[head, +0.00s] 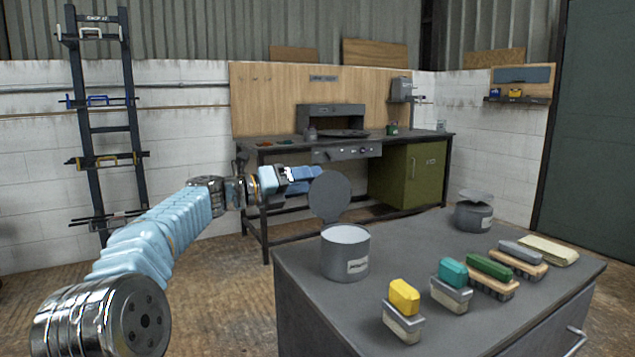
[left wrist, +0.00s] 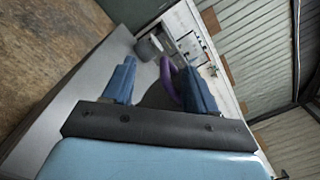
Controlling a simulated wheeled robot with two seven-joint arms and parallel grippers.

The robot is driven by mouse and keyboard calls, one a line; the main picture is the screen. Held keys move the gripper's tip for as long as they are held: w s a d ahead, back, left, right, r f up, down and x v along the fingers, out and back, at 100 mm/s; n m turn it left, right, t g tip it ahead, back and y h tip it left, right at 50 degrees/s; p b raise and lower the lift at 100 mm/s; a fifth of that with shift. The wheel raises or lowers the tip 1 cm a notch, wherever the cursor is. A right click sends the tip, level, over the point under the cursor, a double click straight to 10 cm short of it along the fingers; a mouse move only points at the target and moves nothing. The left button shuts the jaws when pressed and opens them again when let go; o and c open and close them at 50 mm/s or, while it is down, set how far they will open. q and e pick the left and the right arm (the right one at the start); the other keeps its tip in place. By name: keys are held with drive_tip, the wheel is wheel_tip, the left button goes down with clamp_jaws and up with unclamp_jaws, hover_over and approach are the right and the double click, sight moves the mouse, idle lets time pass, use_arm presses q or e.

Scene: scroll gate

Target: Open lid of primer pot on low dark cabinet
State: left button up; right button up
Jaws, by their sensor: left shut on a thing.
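The primer pot (head: 345,262) is a grey can with a pale label, too small to read, near the left edge of the dark cabinet (head: 420,225). Its round grey lid (head: 329,198) stands nearly upright at the back rim, so the pot's pale inside shows. In the left wrist view the blue fingers (left wrist: 160,85) sit either side of a purple curved piece (left wrist: 170,82), apparently the lid's handle, with a dark surface below. The exact contact is partly hidden. My right gripper is out of view.
A second grey pot (head: 473,214) with a tilted lid stands at the cabinet's back right. Several brushes or blocks, including a yellow one (head: 404,296) and a teal one (head: 452,272), line the front right. A workbench (head: 345,152) stands behind. The cabinet top's middle is clear.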

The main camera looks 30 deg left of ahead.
use_arm(q)
drive_tip(key=v, duration=1)
drive_tip(key=shift+s+a, duration=0.25)
